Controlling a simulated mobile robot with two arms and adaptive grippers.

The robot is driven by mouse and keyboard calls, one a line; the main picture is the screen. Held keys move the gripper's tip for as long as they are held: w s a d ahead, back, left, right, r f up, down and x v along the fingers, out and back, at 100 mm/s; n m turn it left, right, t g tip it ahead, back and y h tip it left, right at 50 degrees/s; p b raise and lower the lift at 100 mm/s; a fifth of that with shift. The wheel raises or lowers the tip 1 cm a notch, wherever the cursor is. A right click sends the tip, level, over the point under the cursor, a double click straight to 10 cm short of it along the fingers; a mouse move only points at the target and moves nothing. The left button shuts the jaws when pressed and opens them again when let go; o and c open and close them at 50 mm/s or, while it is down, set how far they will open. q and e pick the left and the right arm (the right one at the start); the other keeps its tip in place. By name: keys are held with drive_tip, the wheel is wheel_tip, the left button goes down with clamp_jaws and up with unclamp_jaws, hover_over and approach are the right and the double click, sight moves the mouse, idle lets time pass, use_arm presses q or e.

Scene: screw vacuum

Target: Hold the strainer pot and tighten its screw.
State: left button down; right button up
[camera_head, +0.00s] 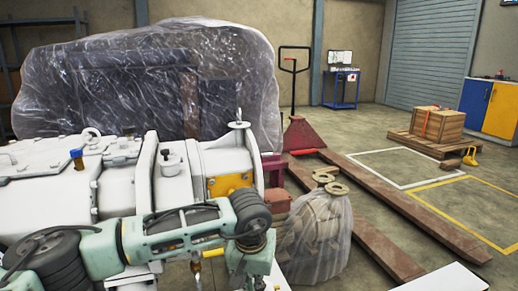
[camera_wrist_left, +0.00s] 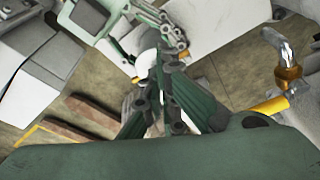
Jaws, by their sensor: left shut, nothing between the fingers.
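My left gripper (camera_wrist_left: 158,85) shows in the left wrist view. Its green and dark fingers are together with nothing between them. In the head view my left arm crosses in front of the white vacuum machine (camera_head: 60,193), and its gripper is below the frame. A second green linkage, which looks like my right gripper (camera_wrist_left: 170,42), is just beyond the left fingertips; its opening is unclear. A small white rounded part (camera_wrist_left: 146,63) is partly hidden behind the fingers. I cannot tell whether it belongs to the strainer pot. The pot and its screw are not clearly seen.
A brass valve with a silver handle (camera_wrist_left: 287,68) on a yellow pipe is right of my left gripper. A plastic-wrapped bag (camera_head: 315,240) stands right of the machine, by the red pallet jack (camera_head: 303,135).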

use_arm(q)
wheel_tip(320, 180, up, 2)
drive_tip(key=shift+r, duration=0.1)
drive_tip(key=shift+d, duration=0.1)
drive_tip(key=shift+d+f, duration=0.15)
drive_tip(key=shift+f, duration=1.35)
drive_tip(key=shift+d+f, duration=0.1)
drive_tip(key=shift+f, duration=1.4)
drive_tip(key=shift+w+f, duration=0.1)
drive_tip(key=shift+w, duration=0.2)
drive_tip(key=shift+w+a, duration=0.25)
drive_tip(key=shift+a, duration=0.15)
drive_tip(key=shift+s, duration=0.15)
